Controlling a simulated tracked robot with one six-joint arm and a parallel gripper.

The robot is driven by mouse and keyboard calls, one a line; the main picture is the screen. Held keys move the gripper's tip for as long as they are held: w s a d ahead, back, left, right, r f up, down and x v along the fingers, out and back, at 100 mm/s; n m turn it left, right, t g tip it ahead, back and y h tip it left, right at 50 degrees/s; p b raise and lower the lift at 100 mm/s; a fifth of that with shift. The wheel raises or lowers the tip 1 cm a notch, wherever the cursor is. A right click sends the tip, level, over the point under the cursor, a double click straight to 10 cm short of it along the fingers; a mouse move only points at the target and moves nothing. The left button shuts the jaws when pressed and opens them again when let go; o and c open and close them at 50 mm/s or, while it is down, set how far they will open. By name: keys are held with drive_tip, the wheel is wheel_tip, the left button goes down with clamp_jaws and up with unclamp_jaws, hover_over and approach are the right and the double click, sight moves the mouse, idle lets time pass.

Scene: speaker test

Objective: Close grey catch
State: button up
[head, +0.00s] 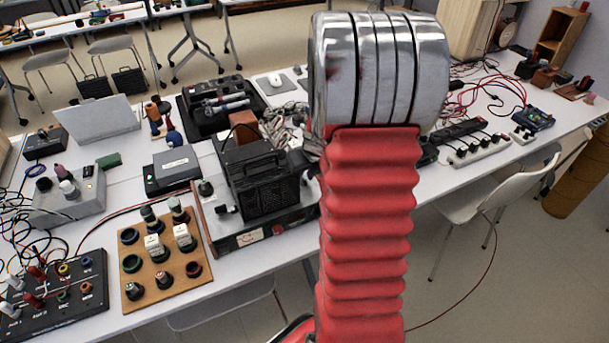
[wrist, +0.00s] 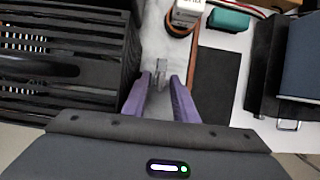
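In the wrist view, a small grey upright piece (wrist: 160,68), which looks like the catch, stands on a pale surface just beyond my fingertips. My gripper (wrist: 160,80) has two purple fingers, spread apart, with a gap between them. The grey piece lies in line with that gap. I cannot tell whether either finger touches it. A second, small metal loop (wrist: 288,125) shows on the dark box at the right. In the head view my red-sleeved arm hides my gripper, and I cannot make out the grey piece.
A black slatted case (wrist: 60,60) stands close to the left of my fingers; the head view shows it too (head: 268,185). A green block (wrist: 228,20) and a dark box (wrist: 265,65) lie to the right. A wooden board with several knobs (head: 160,275) is at the left.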

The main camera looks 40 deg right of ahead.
clamp_jaws()
drive_tip(key=shift+n, duration=0.5)
drive_tip(key=shift+d+n+y, duration=0.1)
drive_tip(key=shift+n+y, duration=0.6)
drive_tip(key=shift+n, duration=0.6)
drive_tip(key=n+y, duration=0.1)
drive_tip(key=n, duration=0.3)
drive_tip(key=shift+d+y, duration=0.1)
drive_tip(key=shift+y, duration=0.2)
drive_tip(key=n+y, duration=0.1)
drive_tip(key=n, duration=0.1)
drive_tip(key=n+g, duration=0.1)
drive_tip(key=n, duration=0.2)
drive_tip(key=shift+w+d+y, duration=0.15)
drive_tip(key=shift+y, duration=0.25)
drive_tip(key=n+g, duration=0.1)
drive_tip(key=n, duration=0.1)
drive_tip(key=n+g, duration=0.1)
drive_tip(key=n, duration=0.2)
drive_tip(key=shift+w+d+y, duration=0.1)
drive_tip(key=shift+y, duration=0.3)
drive_tip(key=shift+n, duration=0.3)
